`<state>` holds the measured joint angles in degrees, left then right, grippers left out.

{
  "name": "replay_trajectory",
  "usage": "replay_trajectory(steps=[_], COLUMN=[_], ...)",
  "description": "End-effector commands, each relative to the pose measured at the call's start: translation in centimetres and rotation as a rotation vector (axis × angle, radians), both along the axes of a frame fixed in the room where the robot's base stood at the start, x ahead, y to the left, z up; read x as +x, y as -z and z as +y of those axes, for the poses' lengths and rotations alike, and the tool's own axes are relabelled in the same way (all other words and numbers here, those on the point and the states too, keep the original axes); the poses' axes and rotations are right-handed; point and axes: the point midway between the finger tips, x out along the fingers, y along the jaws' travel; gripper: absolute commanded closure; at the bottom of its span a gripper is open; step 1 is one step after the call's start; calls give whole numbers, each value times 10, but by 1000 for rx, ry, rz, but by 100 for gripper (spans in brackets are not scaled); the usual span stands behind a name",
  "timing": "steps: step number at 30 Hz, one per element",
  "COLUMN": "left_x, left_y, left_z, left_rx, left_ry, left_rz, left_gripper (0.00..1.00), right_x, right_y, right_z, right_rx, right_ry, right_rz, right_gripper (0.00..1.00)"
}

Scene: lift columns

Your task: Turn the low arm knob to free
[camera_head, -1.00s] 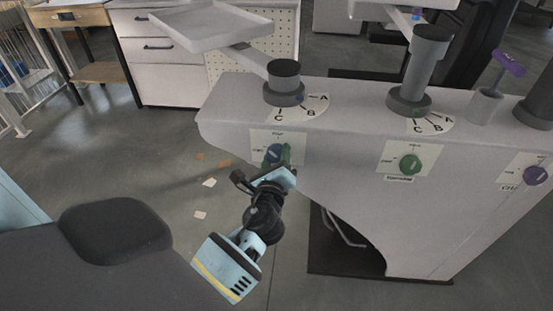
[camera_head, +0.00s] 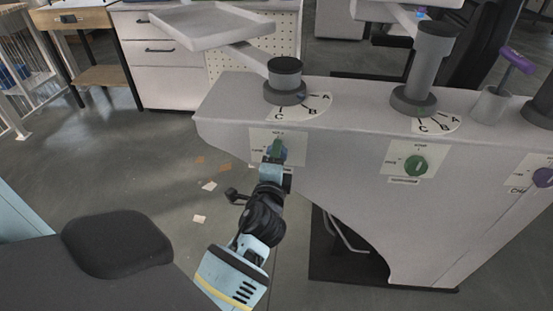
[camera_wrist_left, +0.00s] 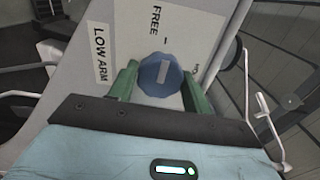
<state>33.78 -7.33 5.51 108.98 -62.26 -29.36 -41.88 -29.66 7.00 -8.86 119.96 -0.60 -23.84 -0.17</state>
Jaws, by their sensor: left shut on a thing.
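The low arm knob (camera_wrist_left: 157,76) is round and blue with a pale grey bar on its face. The bar lines up with the short tick beside FREE. My left gripper (camera_wrist_left: 161,80) has its green fingers shut on the knob's two sides. In the head view, the gripper (camera_head: 276,153) reaches the knob from below and in front and mostly covers it. My right gripper is not in view.
A green knob (camera_head: 415,165) and a purple knob (camera_head: 542,177) sit further right on the same grey housing (camera_head: 335,165). Scraps of paper (camera_head: 209,186) lie on the open floor at the left.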

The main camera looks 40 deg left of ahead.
Motion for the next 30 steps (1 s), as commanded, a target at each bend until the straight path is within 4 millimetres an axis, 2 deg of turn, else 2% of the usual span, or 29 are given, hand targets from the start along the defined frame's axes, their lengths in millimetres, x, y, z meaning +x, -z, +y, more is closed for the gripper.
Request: replay_trajectory(steps=[20,21,25,30], left_x=[0,0,0,0], left_y=[1,1,1,0], left_z=[0,0,0,0], left_rx=[-57,-57,-55,-53], left_ry=[0,0,0,0], left_rz=[-31,-31,-31,-32], left_gripper=[74,49,32,30], right_x=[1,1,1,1], right_y=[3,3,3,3], right_z=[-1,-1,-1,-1], right_rx=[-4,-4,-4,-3], right_ry=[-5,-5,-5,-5], right_rz=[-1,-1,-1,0], right_gripper=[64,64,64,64])
